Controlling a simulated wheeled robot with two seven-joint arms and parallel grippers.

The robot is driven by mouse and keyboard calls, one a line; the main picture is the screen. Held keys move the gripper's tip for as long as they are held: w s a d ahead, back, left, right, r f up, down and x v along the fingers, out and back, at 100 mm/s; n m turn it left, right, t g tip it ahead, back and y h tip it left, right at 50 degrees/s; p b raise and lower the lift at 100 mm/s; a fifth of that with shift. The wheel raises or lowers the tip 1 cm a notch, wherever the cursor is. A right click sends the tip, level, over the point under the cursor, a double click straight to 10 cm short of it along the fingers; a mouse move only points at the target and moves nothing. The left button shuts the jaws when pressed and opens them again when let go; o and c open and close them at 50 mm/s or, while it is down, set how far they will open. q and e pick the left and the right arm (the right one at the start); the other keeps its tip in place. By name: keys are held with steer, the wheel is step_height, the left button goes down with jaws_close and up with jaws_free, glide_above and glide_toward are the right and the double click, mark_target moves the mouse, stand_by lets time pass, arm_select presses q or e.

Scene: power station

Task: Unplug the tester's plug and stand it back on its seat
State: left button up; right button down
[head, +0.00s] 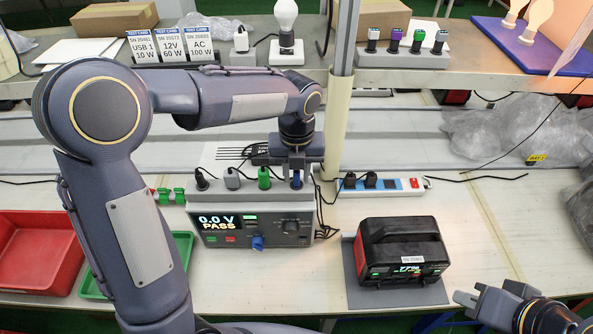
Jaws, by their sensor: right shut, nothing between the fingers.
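The tester (255,228) stands mid-table, its screen reading 0.0 V PASS. Along the light rail behind its top stand several plugs: a black plug (202,181), a grey plug (232,180), a green plug (264,179) and a blue plug (297,181). My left gripper (297,172) points down right over the blue plug at the rail's right end. The fingers and the plug overlap, so I cannot tell whether they grip it. The red and black power station (402,250) sits to the right, its screen reading about 77%. My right gripper (468,306) is shut and empty at the lower right.
A power strip (380,185) with two black plugs lies behind the power station. A red bin (35,250) and a green tray (178,252) are at left, partly behind my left arm. A post (335,120) rises near my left gripper. A shelf (440,77) runs along the back.

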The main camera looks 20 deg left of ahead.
arm_select(q)
steer(key=shift+o, duration=0.8)
step_height(320, 180, up, 8)
steer(key=shift+f, duration=0.25)
steer(key=shift+r, duration=0.2)
steer(key=s+a+n+t+h, duration=0.1)
steer(key=s+a+n, duration=0.3)
steer(key=s+n, duration=0.4)
steer(key=s+a+n+t+h, duration=0.2)
steer(key=s+a+n, duration=0.25)
steer(key=n, duration=0.55)
steer(key=s+d+f+n+t, duration=0.1)
steer(key=s+f+n, duration=0.3)
steer(key=s+n, duration=0.5)
steer(key=shift+s+n+t+h, duration=0.35)
steer(key=shift+n+t, duration=0.45)
steer(key=shift+n, duration=3)
